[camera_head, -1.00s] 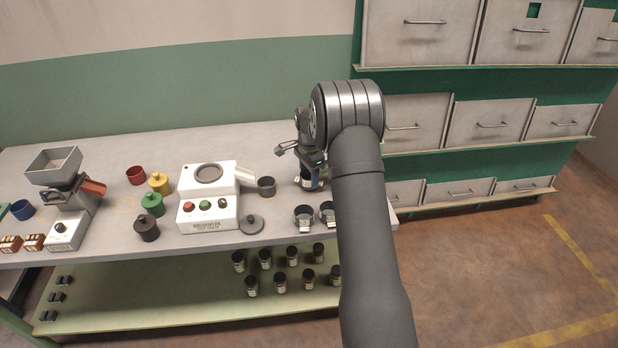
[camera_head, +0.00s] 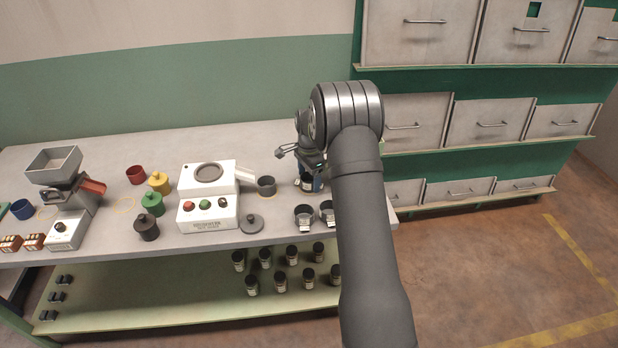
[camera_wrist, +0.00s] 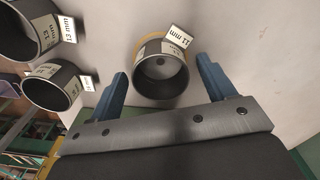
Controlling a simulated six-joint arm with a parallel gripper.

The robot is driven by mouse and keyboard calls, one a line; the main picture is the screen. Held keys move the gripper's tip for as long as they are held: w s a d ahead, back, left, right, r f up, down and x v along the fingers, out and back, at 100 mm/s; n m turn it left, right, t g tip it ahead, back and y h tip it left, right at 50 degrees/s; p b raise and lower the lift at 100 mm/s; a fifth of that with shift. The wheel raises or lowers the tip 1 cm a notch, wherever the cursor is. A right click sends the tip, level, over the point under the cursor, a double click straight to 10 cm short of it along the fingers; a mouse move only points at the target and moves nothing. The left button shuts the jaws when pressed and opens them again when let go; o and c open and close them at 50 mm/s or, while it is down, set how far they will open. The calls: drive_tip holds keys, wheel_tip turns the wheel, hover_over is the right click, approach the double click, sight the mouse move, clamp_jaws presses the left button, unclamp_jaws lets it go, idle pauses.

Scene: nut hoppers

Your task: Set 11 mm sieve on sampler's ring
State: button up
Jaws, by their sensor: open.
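The 11 mm sieve (camera_wrist: 158,80) is a dark round cup with a white "11 mm" tag, standing on the bench in the wrist view. My gripper (camera_wrist: 162,66) is open, with one blue finger on each side of the sieve. Gaps show between the fingers and its wall. In the head view my gripper (camera_head: 311,184) is low over the bench's right part, and I cannot make out the 11 mm sieve there. A white machine (camera_head: 208,214) with a round grey ring (camera_head: 209,173) on top stands left of it; it appears to be the sampler.
Two other tagged sieves, one marked 13 mm (camera_wrist: 27,30), stand close by. Coloured lidded pots and a hopper machine (camera_head: 66,232) stand further left.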

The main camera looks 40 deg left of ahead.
wheel_tip(320, 180, up, 12)
idle(0.4)
drive_tip(key=shift+f, duration=0.1)
wheel_tip(320, 180, down, 12)
drive_tip(key=shift+f, duration=0.1)
drive_tip(key=shift+r, duration=0.4)
drive_tip(key=shift+s+d+r, duration=0.1)
drive_tip(key=shift+r, duration=0.3)
drive_tip(key=shift+s+d, duration=0.3)
